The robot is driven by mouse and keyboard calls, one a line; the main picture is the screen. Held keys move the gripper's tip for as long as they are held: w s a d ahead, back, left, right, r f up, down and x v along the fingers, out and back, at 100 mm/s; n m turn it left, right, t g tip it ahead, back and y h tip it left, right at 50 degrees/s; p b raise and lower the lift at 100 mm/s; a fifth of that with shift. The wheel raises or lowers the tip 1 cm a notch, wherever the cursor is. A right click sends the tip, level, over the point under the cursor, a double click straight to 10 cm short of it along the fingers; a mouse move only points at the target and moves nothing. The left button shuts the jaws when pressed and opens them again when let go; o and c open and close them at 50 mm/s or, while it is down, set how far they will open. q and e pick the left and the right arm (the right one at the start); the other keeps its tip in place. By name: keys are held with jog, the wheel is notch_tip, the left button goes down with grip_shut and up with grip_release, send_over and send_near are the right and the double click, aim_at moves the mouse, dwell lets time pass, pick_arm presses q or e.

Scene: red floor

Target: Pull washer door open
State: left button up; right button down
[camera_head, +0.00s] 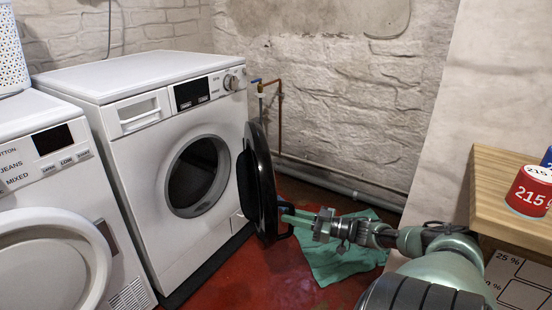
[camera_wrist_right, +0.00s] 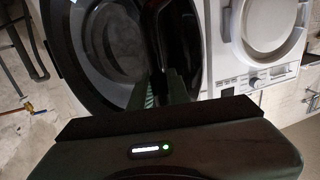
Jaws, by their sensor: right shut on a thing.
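The washer (camera_head: 160,150) is white and stands at the middle left in the head view. Its dark round door (camera_head: 262,175) is swung wide open on the right side, and the drum opening (camera_head: 197,177) is exposed. My right gripper (camera_head: 288,217) reaches in from the right and is shut on the edge of the door, low on its outer side. In the right wrist view the dark door (camera_wrist_right: 185,50) fills the upper middle, with the green fingers (camera_wrist_right: 160,88) against it. The exact contact is partly hidden there. My left gripper is not in view.
A second white machine (camera_head: 45,200) with a closed round door stands at the left. A green cloth (camera_head: 345,262) lies on the red floor under my right arm. A wooden table (camera_head: 500,190) with a red can (camera_head: 530,192) is at the right. Copper pipes (camera_head: 279,110) run along the wall.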

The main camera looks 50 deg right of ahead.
jog(key=shift+s+d, duration=0.35)
jog(key=shift+d, duration=0.35)
jog(key=c, duration=1.3)
grip_release()
jog(key=shift+c, duration=0.2)
jog(key=shift+w, duration=0.1)
jog(key=shift+a, duration=0.1)
